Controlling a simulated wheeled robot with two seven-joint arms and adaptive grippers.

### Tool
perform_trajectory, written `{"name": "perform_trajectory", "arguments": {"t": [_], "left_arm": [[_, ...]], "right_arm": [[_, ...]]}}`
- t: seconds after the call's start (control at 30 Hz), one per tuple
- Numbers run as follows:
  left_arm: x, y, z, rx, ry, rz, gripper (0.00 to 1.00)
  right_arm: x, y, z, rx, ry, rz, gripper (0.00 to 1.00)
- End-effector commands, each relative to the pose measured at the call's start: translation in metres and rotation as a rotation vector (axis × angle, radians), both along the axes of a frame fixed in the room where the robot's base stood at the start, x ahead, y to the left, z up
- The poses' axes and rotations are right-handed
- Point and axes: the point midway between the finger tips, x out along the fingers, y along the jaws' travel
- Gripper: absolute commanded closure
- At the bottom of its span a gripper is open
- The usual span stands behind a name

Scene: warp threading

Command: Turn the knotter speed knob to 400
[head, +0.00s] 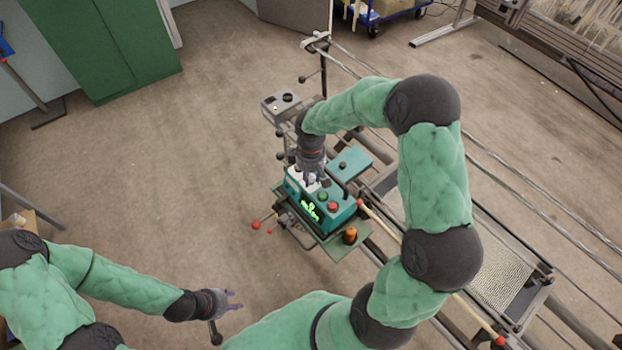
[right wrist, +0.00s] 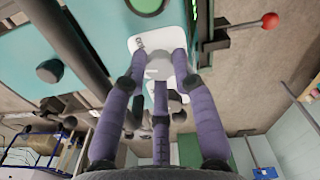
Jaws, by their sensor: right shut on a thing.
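The knotter (head: 345,213) is a teal box with green and red buttons and a lit green display, near the middle of the head view. My right gripper (head: 314,182) reaches down onto its white-plated end. In the right wrist view, the purple fingers of the right gripper (right wrist: 160,80) are closed around a pale grey round knob (right wrist: 160,66) on a white dial plate (right wrist: 140,42). The fingers and knob hide most of the dial, so the pointer and the numbers cannot be read. My left gripper (head: 232,300) is open and empty above the floor at lower left.
A red button (head: 332,206) and a green button (head: 323,196) sit close beside the right gripper. A red-tipped lever (right wrist: 269,20) sticks out near the fingers. An orange-topped item (head: 350,235) stands on the green ledge. Bare floor lies to the left.

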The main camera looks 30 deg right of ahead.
Motion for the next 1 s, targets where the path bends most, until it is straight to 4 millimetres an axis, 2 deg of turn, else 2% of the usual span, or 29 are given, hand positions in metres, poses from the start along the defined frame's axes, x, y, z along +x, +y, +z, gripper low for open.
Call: {"name": "perform_trajectory", "arguments": {"t": [0.1, 0.5, 0.7, 1.0], "left_arm": [[0.0, 0.0, -0.01, 0.0, 0.0, 0.0, 0.6], [0.0, 0.0, -0.028, 0.0, 0.0, 0.0, 0.6], [0.0, 0.0, -0.033, 0.0, 0.0, 0.0, 0.6], [0.0, 0.0, -0.036, 0.0, 0.0, 0.0, 0.6]], "right_arm": [[0.001, 0.0, -0.002, 0.0, -0.003, -0.111, 1.0], [0.002, 0.0, -0.001, 0.0, -0.005, -0.441, 1.0], [0.002, -0.001, -0.001, 0.001, -0.005, -0.547, 1.0], [0.002, -0.001, 0.0, 0.001, -0.005, -0.617, 1.0]]}}
